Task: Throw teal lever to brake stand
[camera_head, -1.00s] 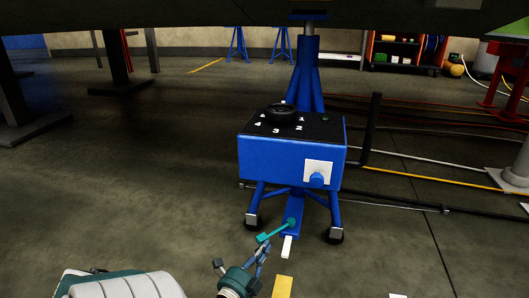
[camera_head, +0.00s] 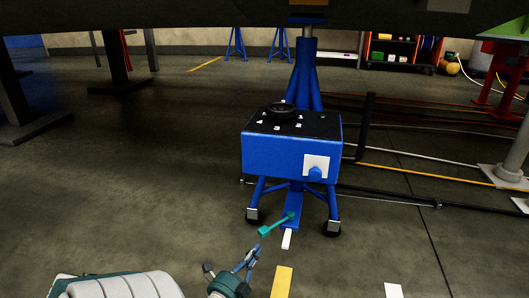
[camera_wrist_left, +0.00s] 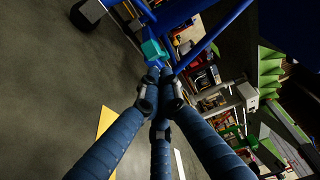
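The blue brake stand (camera_head: 290,155) stands upright on the floor in the head view. Its teal lever (camera_head: 277,225) sticks out low at the front, toward me and to the left, ending in a small teal block. My left gripper (camera_head: 255,254) is just below and left of that block, with a small gap between them in the head view. In the left wrist view the fingers (camera_wrist_left: 159,88) converge with their tips close together, just below the teal block (camera_wrist_left: 152,50). I see nothing held, but whether the tips meet is unclear. My right gripper is not in view.
The stand's box has a black dial (camera_head: 281,110) on top and a white plate (camera_head: 316,167) with a blue knob in front. Cables (camera_head: 400,171) run along the floor at right. A yellow floor mark (camera_head: 282,282) lies in front. The floor to the left is clear.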

